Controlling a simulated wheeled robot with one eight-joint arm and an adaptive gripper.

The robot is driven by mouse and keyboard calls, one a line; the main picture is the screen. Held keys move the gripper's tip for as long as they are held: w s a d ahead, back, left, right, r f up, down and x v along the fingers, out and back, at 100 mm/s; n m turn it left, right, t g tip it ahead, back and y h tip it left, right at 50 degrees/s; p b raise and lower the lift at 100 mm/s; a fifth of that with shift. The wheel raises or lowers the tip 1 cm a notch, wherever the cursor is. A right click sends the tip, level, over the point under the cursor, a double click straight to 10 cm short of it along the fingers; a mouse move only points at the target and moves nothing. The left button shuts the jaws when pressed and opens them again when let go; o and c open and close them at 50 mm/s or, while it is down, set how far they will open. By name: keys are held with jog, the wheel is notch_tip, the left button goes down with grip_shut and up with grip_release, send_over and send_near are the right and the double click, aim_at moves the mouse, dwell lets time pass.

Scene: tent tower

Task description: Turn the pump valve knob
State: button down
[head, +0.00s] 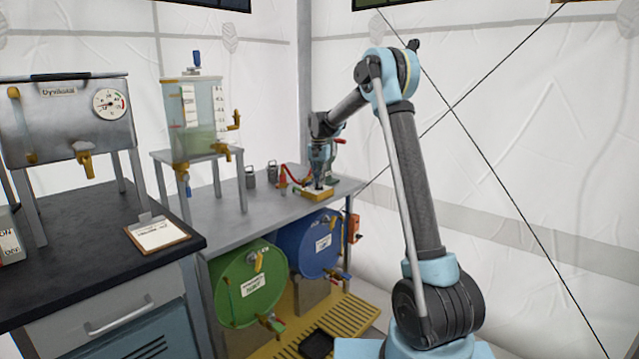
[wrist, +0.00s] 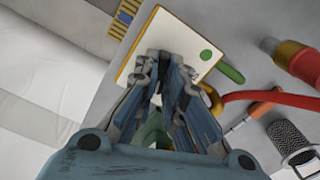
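My gripper (head: 319,184) points down over a small yellow-sided unit (head: 312,195) on the grey table. In the wrist view its fingers (wrist: 168,68) lie over the unit's pale top (wrist: 180,42). The fingers are close together, and their exact gap is unclear. Some green shows between them (wrist: 153,130), but I cannot tell what part it is or whether it is touched. A green handle (wrist: 231,73) sticks out from the unit's edge. I cannot single out the pump valve knob for certain; the fingers hide part of the unit.
A red hose (wrist: 270,99) runs beside the unit. A metal canister (wrist: 288,138) stands near it. A clear tank (head: 205,115) on a stand is to the left. Green (head: 240,285) and blue (head: 312,245) barrels lie below the table. White tent wall is close behind.

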jog(key=shift+n, duration=0.4)
jog(key=n, duration=0.4)
jog(key=shift+n, duration=0.4)
jog(key=n, duration=0.6)
dwell(0.4)
jog(key=c, duration=1.7)
grip_release()
jog(key=shift+r, duration=0.1)
notch_tip(320, 180, up, 12)
jog(key=shift+f, duration=0.15)
